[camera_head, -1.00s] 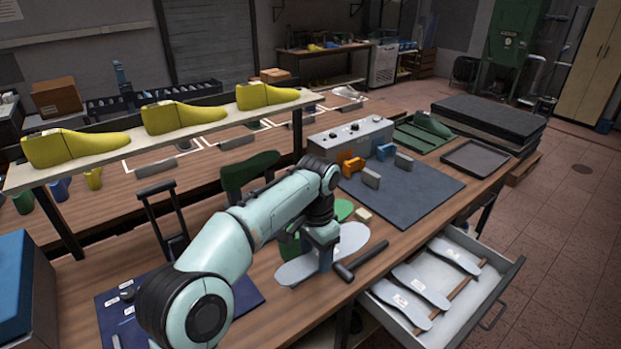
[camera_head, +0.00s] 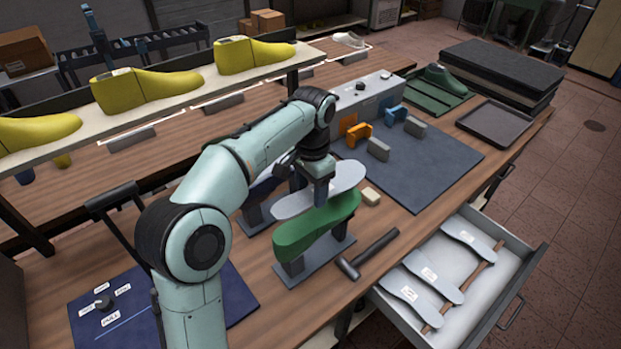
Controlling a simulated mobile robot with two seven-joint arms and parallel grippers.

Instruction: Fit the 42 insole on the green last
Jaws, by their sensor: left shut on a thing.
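My left gripper (camera_head: 321,193) points down and is shut on a pale grey insole (camera_head: 291,204). The insole is held flat, just behind the green last (camera_head: 310,226) and partly overlapping it in the picture; I cannot tell whether they touch. The green last lies sole up on a grey stand (camera_head: 318,259) near the front of the bench. The gripper hides the middle of the insole, and no size mark on it is readable. My right gripper is out of view.
An open drawer (camera_head: 513,288) at front right holds labelled insoles (camera_head: 470,236). A dark last stands behind my arm. Yellow lasts (camera_head: 254,54) line the shelf.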

